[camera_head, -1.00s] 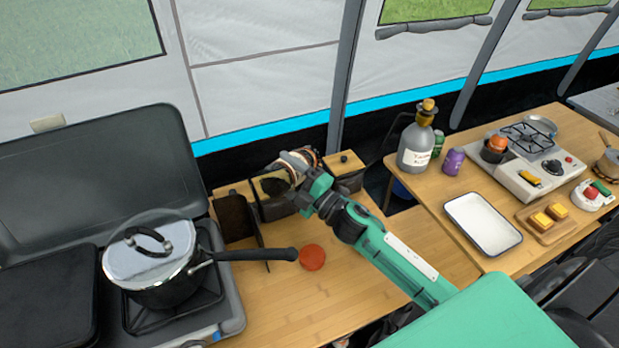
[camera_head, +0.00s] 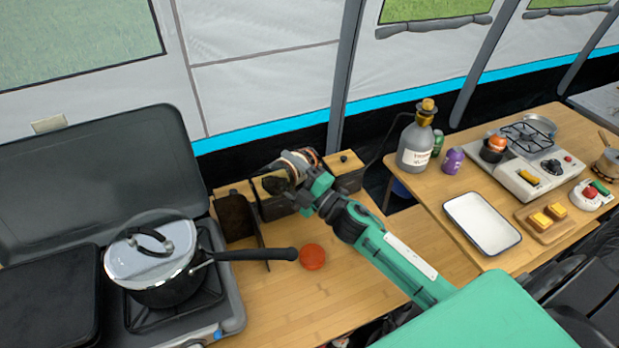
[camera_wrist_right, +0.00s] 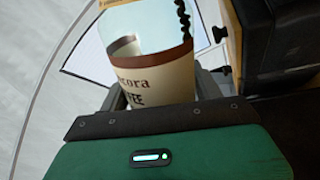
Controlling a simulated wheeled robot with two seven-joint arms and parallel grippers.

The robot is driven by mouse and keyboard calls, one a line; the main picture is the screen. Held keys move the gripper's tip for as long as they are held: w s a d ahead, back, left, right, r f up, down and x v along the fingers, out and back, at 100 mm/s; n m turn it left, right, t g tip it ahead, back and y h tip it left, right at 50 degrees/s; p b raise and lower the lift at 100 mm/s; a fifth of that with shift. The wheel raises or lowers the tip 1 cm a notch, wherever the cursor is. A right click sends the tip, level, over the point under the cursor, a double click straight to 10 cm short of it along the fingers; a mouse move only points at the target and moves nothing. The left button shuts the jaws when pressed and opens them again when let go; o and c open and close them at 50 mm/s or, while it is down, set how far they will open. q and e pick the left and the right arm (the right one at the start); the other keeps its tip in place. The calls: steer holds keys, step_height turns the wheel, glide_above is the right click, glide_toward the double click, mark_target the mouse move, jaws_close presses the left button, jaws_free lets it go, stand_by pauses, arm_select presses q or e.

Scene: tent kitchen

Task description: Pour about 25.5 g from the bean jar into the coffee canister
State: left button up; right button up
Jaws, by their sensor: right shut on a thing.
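My right gripper (camera_head: 308,185) is shut on the bean jar (camera_head: 303,160), a clear jar with a cream and brown coffee label. In the right wrist view the jar (camera_wrist_right: 158,75) fills the space between the fingers, and a thin line of dark beans shows along its upper right side. The jar is tilted, its mouth end toward the left in the head view. Below and left of it stands a dark box with an open top and dark contents, apparently the coffee canister (camera_head: 272,208). The gripper partly hides both. My left gripper is out of view.
A red-orange round lid (camera_head: 312,257) lies on the wooden table. A dark holder (camera_head: 236,217) stands left of the canister, and a lidded box (camera_head: 345,172) to the right. A pot (camera_head: 165,260) on the stove points its long handle toward the lid.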

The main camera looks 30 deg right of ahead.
steer(key=shift+w+d+m+h+p, duration=0.2)
steer(key=shift+m+p, duration=0.15)
steer(key=shift+m, duration=0.2)
steer(key=shift+w+d+m+h+p, duration=0.1)
steer(key=shift+d+m+h+p, duration=0.15)
steer(key=shift+m, duration=0.3)
stand_by(1.2)
steer(key=shift+w+d+r+m+h+p, duration=0.35)
steer(key=shift+d+r+m+p, duration=0.25)
steer(key=shift+m+p, duration=0.6)
steer(key=shift+w+d+r+m+h+p, duration=0.25)
steer(key=shift+d+r+m+p, duration=0.25)
steer(key=shift+m+p, duration=0.7)
stand_by(3.0)
